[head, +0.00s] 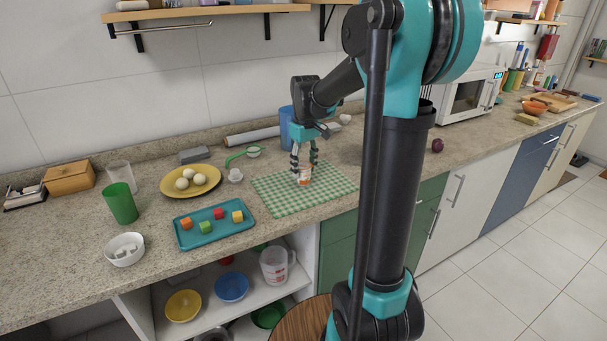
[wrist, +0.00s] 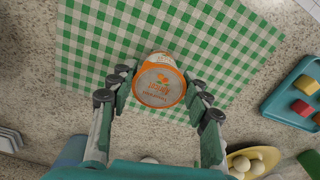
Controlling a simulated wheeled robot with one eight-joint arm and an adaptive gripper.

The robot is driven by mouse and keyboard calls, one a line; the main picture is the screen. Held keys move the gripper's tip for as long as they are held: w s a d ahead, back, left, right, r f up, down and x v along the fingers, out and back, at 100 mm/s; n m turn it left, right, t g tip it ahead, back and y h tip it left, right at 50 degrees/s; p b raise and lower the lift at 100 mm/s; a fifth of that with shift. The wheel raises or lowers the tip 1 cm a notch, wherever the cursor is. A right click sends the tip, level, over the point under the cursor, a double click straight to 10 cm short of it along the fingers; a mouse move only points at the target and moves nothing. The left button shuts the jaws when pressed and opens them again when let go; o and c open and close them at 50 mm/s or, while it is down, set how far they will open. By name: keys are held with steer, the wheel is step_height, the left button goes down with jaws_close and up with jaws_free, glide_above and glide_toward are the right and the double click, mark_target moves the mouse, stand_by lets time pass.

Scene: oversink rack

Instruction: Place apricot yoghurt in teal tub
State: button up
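The apricot yoghurt (head: 304,176) is a small cup with an orange-rimmed lid. It stands upright at the green checked mat; I cannot tell if its base touches the cloth. Its printed lid faces the camera in the wrist view (wrist: 160,86). My gripper (head: 304,170) points down with one finger on each side of the cup. In the wrist view the finger pads (wrist: 160,92) lie against its sides with no clear gap. A shallow teal tray (head: 213,234) with several coloured cubes is left of the mat; I see no other clearly teal container.
The checked mat (head: 275,193) is otherwise clear. A yellow plate of eggs (head: 173,191), a green cup (head: 121,204) and a white bowl (head: 124,258) stand to the left. A blue container (head: 287,120) stands behind my gripper. A microwave (head: 466,97) is further right.

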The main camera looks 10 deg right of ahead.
steer(key=c, duration=0.8)
steer(key=shift+r, duration=0.15)
